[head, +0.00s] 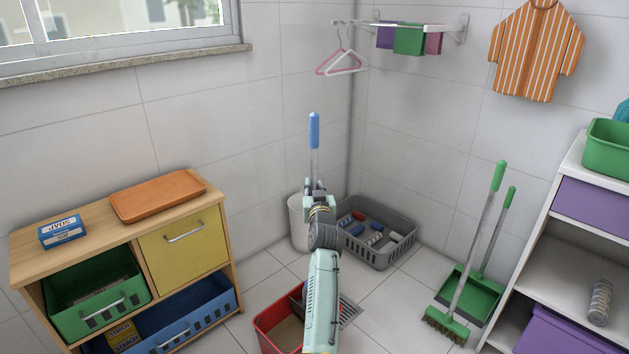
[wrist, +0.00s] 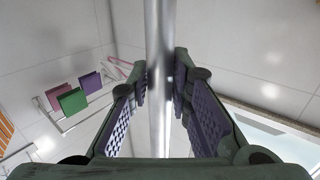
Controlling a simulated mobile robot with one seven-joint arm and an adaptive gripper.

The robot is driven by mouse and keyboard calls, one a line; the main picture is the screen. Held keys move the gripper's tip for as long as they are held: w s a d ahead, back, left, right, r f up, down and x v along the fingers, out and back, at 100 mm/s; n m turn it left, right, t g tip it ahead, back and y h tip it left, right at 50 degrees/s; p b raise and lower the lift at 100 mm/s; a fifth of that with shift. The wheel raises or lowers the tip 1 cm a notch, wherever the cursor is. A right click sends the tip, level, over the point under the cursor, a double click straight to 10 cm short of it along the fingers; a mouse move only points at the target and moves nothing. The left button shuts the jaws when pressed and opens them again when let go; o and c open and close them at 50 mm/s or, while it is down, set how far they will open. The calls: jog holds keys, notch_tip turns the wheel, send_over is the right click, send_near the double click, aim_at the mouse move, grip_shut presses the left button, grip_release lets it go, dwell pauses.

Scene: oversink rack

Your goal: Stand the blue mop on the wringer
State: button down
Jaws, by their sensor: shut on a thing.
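The blue mop (head: 314,131) stands near upright in the head view, its blue grip at the top of a grey metal pole. My gripper (head: 316,187) is shut on the pole below the blue grip. In the wrist view, the pole (wrist: 158,40) runs between the two purple-padded fingers of my gripper (wrist: 160,85). The mop's lower end is hidden behind my arm. The red bucket (head: 263,335) stands on the floor at the bottom of the head view, with the grey slotted wringer (head: 348,311) at its right side. My arm covers part of both.
A white bin (head: 298,231) and a grey crate (head: 375,258) with several items stand in the corner behind my gripper. A wooden cabinet (head: 125,232) is at left. A green broom (head: 448,325) and dustpan (head: 470,292) lean at right beside white shelves (head: 537,242). Floor between is clear.

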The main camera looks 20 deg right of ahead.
jog(key=shift+f+m+g+h+p, duration=0.2)
jog(key=shift+f+m+h+p, duration=0.25)
jog(key=shift+f, duration=0.7)
jog(key=shift+f+m+g+h+p, duration=0.25)
jog(key=shift+f+h, duration=0.3)
jog(key=shift+f, duration=0.55)
jog(key=shift+f+b, duration=0.55)
jog(key=shift+f, duration=0.15)
jog(key=c, duration=1.6)
grip_release()
jog(key=shift+o, duration=1)
